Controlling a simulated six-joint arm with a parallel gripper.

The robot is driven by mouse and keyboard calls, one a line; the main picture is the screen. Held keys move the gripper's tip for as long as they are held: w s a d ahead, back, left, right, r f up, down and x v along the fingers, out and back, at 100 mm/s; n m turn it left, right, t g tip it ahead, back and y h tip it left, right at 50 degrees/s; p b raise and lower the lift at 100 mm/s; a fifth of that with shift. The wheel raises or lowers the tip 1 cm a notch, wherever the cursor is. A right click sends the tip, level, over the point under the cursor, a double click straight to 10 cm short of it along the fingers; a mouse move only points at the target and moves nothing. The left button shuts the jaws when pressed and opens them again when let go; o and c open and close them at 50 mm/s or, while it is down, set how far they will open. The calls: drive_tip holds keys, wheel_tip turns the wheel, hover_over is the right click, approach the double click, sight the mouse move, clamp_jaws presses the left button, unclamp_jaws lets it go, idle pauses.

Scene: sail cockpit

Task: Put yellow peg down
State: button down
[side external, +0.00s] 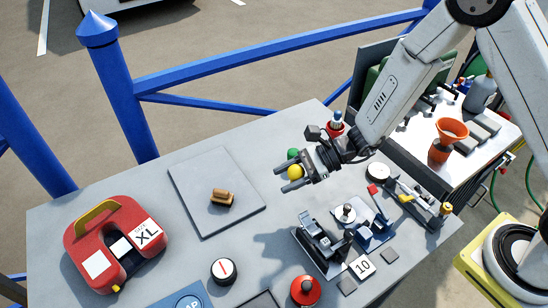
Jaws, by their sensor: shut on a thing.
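The yellow peg (295,172) shows as a small round yellow shape between the two fingers of my gripper (283,178). My gripper is shut on it and appears to be above the grey table (150,195), with its fingers pointing left. The lower part of the peg is hidden or too small to make out. A round green piece (293,154) shows just beyond the upper finger. I cannot tell whether it touches the gripper.
A square grey plate (190,175) with a small brown block (222,197) lies left of my gripper. A red case (105,245) stands at the left. Winch-like fittings (325,240), a red knob (305,290) and a black-and-white knob (223,270) stand in front. Blue railings (270,50) run behind.

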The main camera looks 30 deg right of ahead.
drive_tip(key=shift+f, duration=0.1)
drive_tip(key=shift+f, duration=2.15)
drive_tip(key=shift+f, duration=0.15)
drive_tip(key=shift+f, duration=1.6)
drive_tip(key=shift+f, duration=0.1)
drive_tip(key=shift+c, duration=0.7)
unclamp_jaws()
drive_tip(key=shift+v, duration=6.1)
